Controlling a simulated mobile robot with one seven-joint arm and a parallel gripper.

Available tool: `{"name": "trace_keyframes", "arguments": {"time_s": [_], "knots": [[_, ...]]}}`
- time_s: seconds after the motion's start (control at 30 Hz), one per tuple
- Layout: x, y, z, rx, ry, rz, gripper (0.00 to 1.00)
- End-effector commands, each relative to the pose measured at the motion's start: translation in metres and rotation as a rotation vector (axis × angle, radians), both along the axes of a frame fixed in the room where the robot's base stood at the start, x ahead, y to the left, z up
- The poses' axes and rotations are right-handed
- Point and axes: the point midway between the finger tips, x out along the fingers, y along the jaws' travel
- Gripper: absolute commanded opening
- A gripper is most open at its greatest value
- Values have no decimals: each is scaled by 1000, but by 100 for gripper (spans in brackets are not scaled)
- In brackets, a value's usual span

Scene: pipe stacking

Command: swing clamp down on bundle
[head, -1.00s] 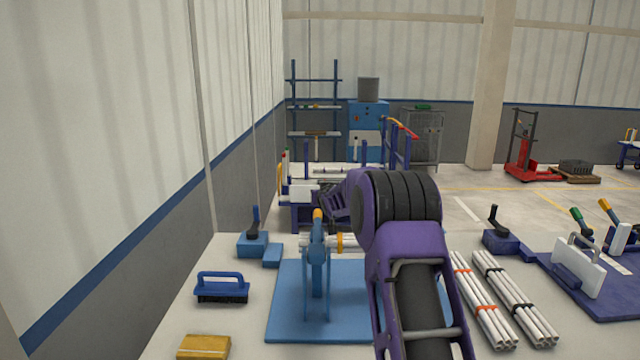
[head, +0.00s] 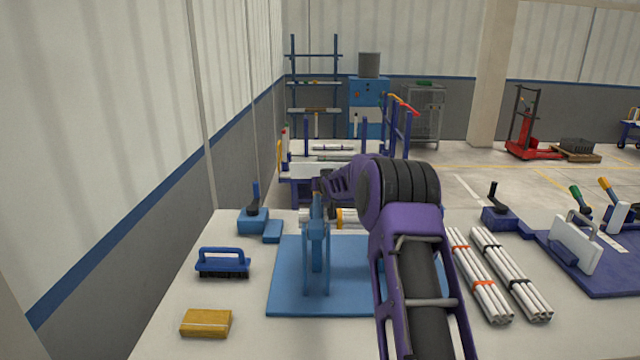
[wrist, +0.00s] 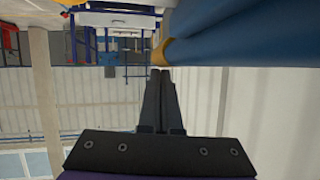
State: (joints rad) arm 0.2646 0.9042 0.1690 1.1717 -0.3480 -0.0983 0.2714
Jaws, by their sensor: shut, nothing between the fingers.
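The blue clamp (head: 316,240) stands upright on a blue base plate (head: 345,300) in the head view. The bundle of white pipes (head: 332,216), with a yellow band (head: 347,219), lies at the clamp, partly hidden by my arm. My gripper (head: 320,188) is at the top of the clamp. In the wrist view my gripper (wrist: 161,73) is shut with nothing between its fingers. A large blue part (wrist: 240,40) with a yellow end (wrist: 165,52) lies just beyond the fingertips. I cannot tell whether they touch.
A blue brush (head: 223,262) and a yellow block (head: 206,323) are at the left of the table. Several banded pipes (head: 510,275) lie right of my arm. A blue board with a white handled plate (head: 575,243) is at the far right.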

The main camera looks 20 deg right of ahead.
Motion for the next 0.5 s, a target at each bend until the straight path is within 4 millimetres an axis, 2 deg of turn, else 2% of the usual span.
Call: {"name": "trace_keyframes", "arguments": {"time_s": [0.27,0.5], "knots": [[-12,1,6,0,0,0,0],[-48,3,21,0,-1,0,0]]}}
